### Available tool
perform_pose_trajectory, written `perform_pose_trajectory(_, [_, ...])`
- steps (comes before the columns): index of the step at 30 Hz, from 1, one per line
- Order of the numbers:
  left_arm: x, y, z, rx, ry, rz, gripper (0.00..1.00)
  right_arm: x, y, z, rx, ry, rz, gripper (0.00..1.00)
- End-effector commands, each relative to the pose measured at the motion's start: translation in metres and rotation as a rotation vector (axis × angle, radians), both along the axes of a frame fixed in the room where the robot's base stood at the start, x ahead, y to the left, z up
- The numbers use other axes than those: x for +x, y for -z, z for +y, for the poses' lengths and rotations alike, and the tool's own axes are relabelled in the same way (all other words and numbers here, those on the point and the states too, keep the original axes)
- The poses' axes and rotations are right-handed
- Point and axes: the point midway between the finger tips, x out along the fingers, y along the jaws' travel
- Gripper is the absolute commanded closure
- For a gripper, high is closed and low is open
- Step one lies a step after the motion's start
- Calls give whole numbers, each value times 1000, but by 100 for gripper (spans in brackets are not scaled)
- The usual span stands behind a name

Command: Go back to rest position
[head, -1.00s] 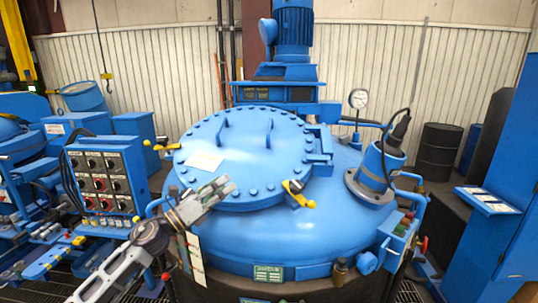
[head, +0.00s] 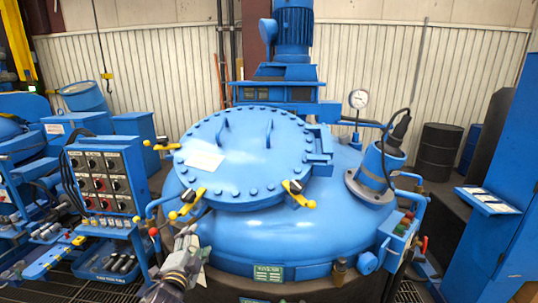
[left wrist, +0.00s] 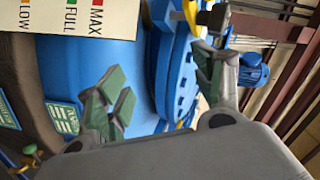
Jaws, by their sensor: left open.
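My left gripper (head: 188,243) is low at the front left of the blue furnace vessel (head: 270,232) in the head view. It is below the round bolted lid (head: 245,160) and partly covers a label strip on the vessel's side. In the left wrist view my left gripper (left wrist: 160,88) has its two fingers spread wide, with nothing between them. A white level label with MAX, FULL and LOW (left wrist: 85,15) shows beyond the fingers there. My right gripper is not in view.
A control box with knobs (head: 103,180) stands left of the vessel. Yellow-handled clamps (head: 188,203) and (head: 298,194) sit on the lid's rim. A blue cylinder (head: 378,168) and a pressure gauge (head: 358,99) rise at right. Blue tool trays (head: 110,265) lie at lower left.

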Motion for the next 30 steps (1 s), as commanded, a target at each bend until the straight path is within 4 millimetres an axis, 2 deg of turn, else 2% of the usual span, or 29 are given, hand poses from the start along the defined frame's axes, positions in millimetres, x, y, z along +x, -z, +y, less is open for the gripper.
perform_pose_trajectory(3, [-21, 33, 7, -126, -65, 124, 33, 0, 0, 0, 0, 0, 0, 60])
perform_pose_trajectory(8, [-54, 74, 14, -283, -158, 292, 33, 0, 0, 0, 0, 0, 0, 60])
perform_pose_trajectory(14, [-106, 123, 17, -467, -282, 505, 33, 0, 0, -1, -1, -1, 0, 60])
perform_pose_trajectory(18, [-148, 152, 15, -582, -374, 656, 33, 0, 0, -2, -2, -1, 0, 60])
perform_pose_trajectory(24, [-204, 180, 10, -706, -492, 839, 33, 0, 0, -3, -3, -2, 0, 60])
perform_pose_trajectory(30, [-238, 192, 6, -769, -563, 944, 33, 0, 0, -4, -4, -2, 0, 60])
